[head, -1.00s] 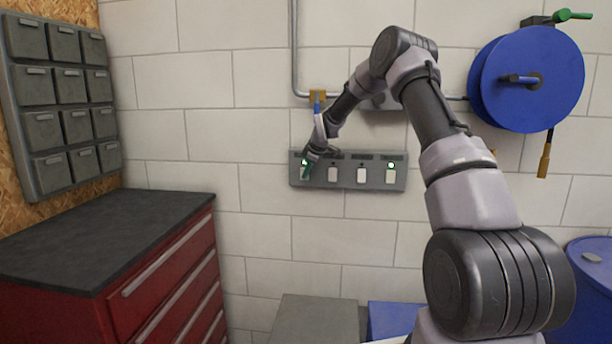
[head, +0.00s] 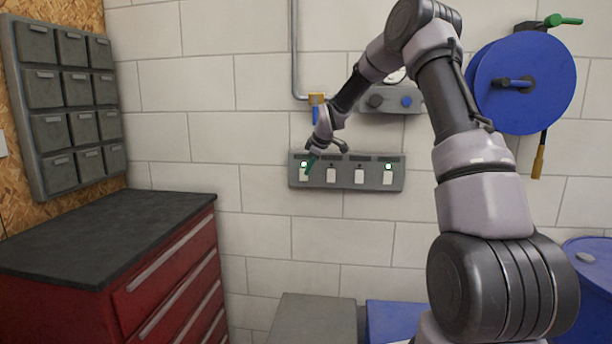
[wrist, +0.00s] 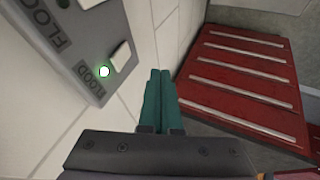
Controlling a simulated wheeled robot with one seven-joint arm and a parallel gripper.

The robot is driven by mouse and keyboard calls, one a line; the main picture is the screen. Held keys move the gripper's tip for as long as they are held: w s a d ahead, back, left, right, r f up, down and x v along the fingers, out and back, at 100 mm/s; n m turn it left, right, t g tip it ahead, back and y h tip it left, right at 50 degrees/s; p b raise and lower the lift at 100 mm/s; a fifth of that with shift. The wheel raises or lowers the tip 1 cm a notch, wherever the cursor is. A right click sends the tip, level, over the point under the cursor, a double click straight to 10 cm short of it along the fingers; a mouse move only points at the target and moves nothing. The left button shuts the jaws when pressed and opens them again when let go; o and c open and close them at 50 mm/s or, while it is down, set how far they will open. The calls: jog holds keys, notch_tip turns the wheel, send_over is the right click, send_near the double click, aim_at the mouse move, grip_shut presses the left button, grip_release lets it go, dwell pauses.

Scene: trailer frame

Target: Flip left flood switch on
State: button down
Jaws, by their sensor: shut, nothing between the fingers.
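A grey switch panel (head: 347,183) is fixed to the tiled wall with several white rockers in a row. The leftmost switch (head: 303,176) has its small lamp lit green. In the wrist view, the end rocker (wrist: 121,56) has a lit lamp beside a label reading FLOOD; the neighbouring lamp there is dark. My gripper (head: 309,168) is shut, with green fingers, in front of the leftmost switch and partly covering it. In the wrist view, the closed fingers (wrist: 159,100) are empty and appear apart from the rocker.
The rightmost switch (head: 388,177) also has a green lamp lit; the middle ones look dark. A red drawer cabinet (head: 165,275) stands at left below grey bins (head: 70,110). A blue hose reel (head: 525,83) hangs at right. A grey box (head: 310,318) is below the panel.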

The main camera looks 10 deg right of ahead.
jog(key=shift+s+d+r, duration=0.15)
jog(key=shift+s+r, duration=0.7)
jog(key=shift+s, duration=0.1)
jog(key=s+d+r+m+h, duration=0.15)
jog(key=s+r+m, duration=0.25)
jog(key=s+r, duration=0.5)
jog(key=s+d+r+m, duration=0.2)
jog(key=s+r+m, duration=0.3)
jog(key=s, duration=0.9)
jog(key=s+d+m, duration=0.1)
jog(key=s+m, duration=0.7)
jog(key=s, duration=1.4)
jog(key=shift+s+d+r+t+y, duration=0.25)
jog(key=shift+s+r+t+y, duration=0.05)
jog(key=shift+s+r+y, duration=0.15)
jog(key=shift+w, duration=0.1)
